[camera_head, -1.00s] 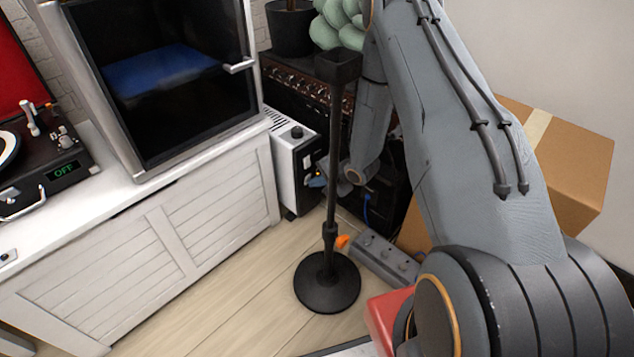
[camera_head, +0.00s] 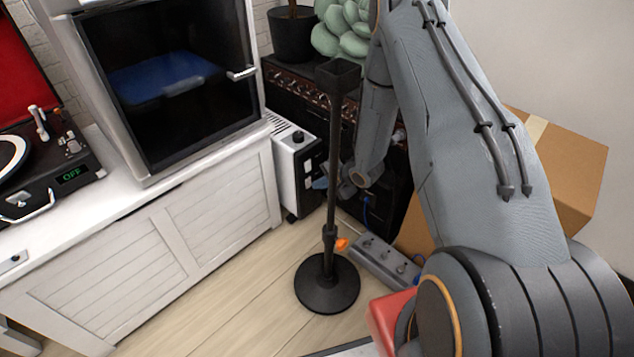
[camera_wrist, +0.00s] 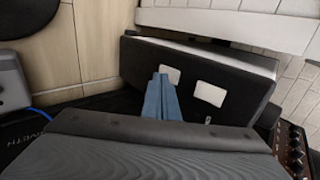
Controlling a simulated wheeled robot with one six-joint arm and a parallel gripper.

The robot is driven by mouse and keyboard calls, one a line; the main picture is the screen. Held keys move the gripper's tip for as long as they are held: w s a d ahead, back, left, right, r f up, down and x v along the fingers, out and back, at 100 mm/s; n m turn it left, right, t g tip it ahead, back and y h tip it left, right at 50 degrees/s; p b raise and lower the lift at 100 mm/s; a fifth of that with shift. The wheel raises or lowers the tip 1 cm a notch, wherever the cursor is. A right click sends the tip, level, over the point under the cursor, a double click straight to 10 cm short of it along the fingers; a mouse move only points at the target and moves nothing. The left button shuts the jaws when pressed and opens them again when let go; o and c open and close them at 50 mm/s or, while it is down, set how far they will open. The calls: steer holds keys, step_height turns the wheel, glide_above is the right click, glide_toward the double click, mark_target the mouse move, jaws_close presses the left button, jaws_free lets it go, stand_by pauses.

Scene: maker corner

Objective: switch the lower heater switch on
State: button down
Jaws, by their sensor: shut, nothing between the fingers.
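The heater (camera_head: 286,178) is a white box with a black front panel, standing on the floor beside the white cabinet. In the wrist view its black panel (camera_wrist: 240,92) appears turned on its side and carries two white rocker switches. The lower switch (camera_wrist: 171,74) is the left one there, and the upper switch (camera_wrist: 210,93) is to its right. My gripper (camera_head: 318,184) is shut and empty, in front of the panel's lower part. In the wrist view its blue fingertips (camera_wrist: 160,74) overlap the lower switch's left edge; I cannot tell whether they touch it.
A black stand (camera_head: 328,284) rises from the floor in front of the heater and my gripper. A grey power strip (camera_head: 384,262) lies on the floor to its right. A dark amplifier (camera_head: 300,92) and a cardboard box (camera_head: 572,175) are behind. The floor before the cabinet is clear.

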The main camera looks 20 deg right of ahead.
steer(key=p+v, duration=0.3)
steer(key=v, duration=0.9)
steer(key=shift+s+d+f+p, duration=0.25)
steer(key=shift+s+f+p, duration=0.1)
